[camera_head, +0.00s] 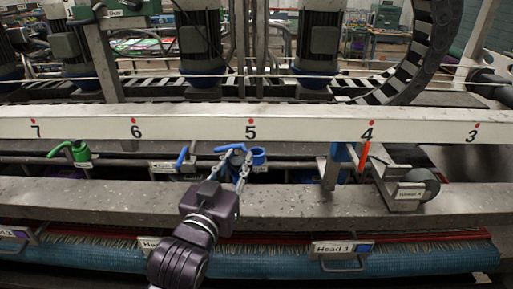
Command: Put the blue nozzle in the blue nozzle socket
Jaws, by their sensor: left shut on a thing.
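My left gripper (231,160) reaches in from the bottom centre, with its fingers up at the pipe below the number 5. It is shut on a small blue curved piece (230,147), which looks like the blue nozzle; the fingers partly hide it. Just right of the fingertips is a blue ring-like fitting (259,156), which looks like the blue nozzle socket. Whether the held piece touches it I cannot tell. A blue lever (182,157) stands left of the gripper. My right gripper is not in view.
A white numbered beam (300,124) runs across just above the gripper. A green fitting (75,152) is at the left, an orange-red lever (364,156) and a wheel (422,182) at the right. A grey ledge (110,194) and a blue brush roller (420,262) lie in front.

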